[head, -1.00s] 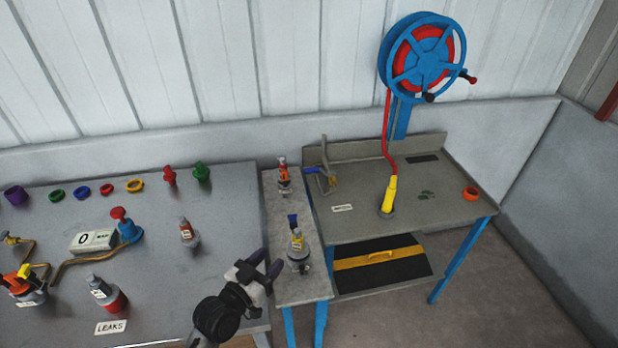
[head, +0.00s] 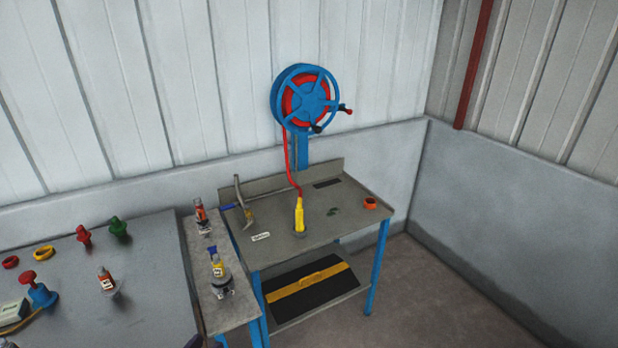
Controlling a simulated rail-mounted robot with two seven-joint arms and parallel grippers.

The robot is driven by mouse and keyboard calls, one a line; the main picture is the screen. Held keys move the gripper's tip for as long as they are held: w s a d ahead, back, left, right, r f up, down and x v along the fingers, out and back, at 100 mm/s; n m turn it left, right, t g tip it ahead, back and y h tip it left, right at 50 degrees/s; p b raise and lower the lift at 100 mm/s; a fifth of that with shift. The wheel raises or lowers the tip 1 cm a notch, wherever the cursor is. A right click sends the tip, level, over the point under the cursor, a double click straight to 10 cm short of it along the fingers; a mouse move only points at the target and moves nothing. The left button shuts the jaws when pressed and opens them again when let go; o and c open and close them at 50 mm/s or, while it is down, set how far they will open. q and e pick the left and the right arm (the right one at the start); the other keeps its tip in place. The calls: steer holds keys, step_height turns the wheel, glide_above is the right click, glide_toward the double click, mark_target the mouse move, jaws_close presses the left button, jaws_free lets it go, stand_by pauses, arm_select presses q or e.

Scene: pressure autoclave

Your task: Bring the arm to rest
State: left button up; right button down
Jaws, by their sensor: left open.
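Only a small dark tip of my left gripper (head: 194,342) shows, at the bottom edge of the head view by the front right corner of the grey bench (head: 150,265). The rest of it and its arm are cut off below the frame. It is open, and I see nothing held at the visible tip. My right gripper is not in view.
A narrow stand (head: 235,312) holds two small valve fittings. Beside it, a blue-legged table (head: 345,218) carries a yellow nozzle (head: 299,214) and an orange ring (head: 370,203). A blue and red hose reel (head: 305,98) stands behind. The floor at right is clear.

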arm_select(q)
steer(key=s+f+g+y+p, duration=0.1)
steer(key=s+f+g+y, duration=0.4)
steer(key=s, duration=1.1)
steer(key=s+f+g, duration=0.7)
steer(key=s+g, duration=0.1)
steer(key=s, duration=0.8)
step_height(320, 180, up, 34)
steer(key=p, duration=3.3)
steer(key=shift+w+f+n, duration=0.25)
steer(key=shift+w+n, duration=0.15)
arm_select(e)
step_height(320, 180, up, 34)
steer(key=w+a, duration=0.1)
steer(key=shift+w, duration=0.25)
arm_select(q)
steer(key=shift+a, duration=0.1)
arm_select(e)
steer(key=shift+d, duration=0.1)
